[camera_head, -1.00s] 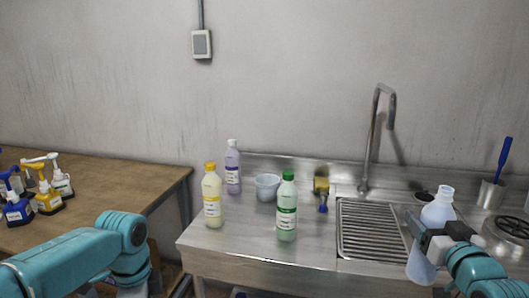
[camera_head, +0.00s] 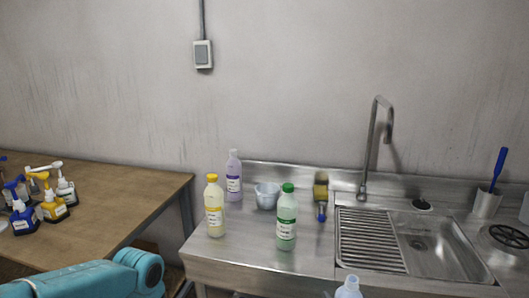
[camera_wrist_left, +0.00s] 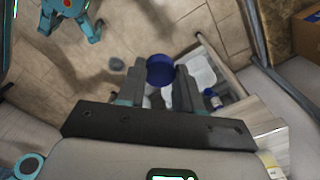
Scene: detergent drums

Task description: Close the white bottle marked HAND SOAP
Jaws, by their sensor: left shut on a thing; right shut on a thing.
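A pale, bluish-white bottle (camera_head: 348,287) shows at the bottom edge of the head view. Its neck is bare, with no cap on it, and its label is out of frame. My right gripper (camera_head: 335,295) is shut on this bottle; almost all of it is cut off by the frame edge. In the left wrist view my left gripper (camera_wrist_left: 160,82) is shut on a round dark-blue cap (camera_wrist_left: 160,68), held between its fingertips. The cap is apart from the bottle as far as I can see. My left gripper itself is outside the head view.
On the steel counter stand a yellow bottle (camera_head: 214,208), a purple bottle (camera_head: 233,178), a green-capped bottle (camera_head: 286,222), a bowl (camera_head: 267,196) and a brush (camera_head: 321,200). The sink (camera_head: 440,245) is right. Pump heads and small bottles (camera_head: 54,207) stand on the wooden table (camera_head: 110,205).

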